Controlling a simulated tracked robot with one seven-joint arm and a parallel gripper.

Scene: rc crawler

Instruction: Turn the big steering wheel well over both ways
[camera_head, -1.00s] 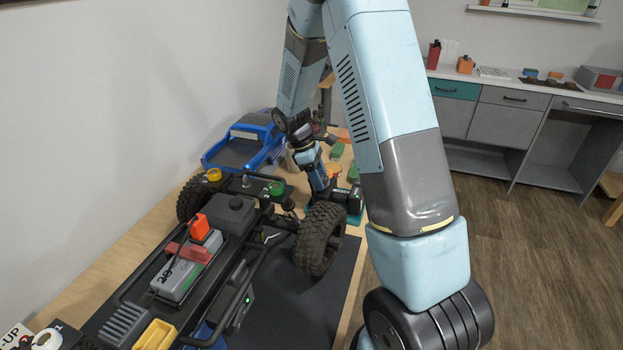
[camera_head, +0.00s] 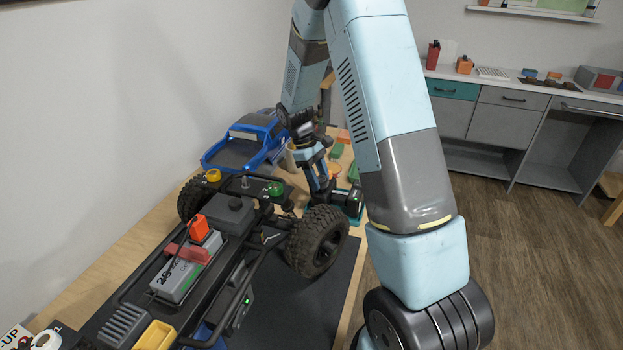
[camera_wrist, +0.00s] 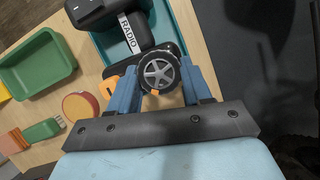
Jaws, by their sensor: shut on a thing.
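The steering wheel (camera_wrist: 158,72), a black-tyred wheel with a grey spoked hub and an orange mark at its lower edge, sits on the side of the black radio transmitter (camera_wrist: 101,10) in the wrist view. My gripper (camera_wrist: 161,88) is shut on the wheel, with one blue finger on each side of it. In the head view the transmitter (camera_head: 354,199) stands beyond the crawler's near front tyre, and the wheel itself cannot be made out there. The crawler's front tyre (camera_head: 318,241) stands angled, with its side face showing.
The RC crawler chassis (camera_head: 190,265) fills the left bench. A blue body shell (camera_head: 240,146) lies behind it.

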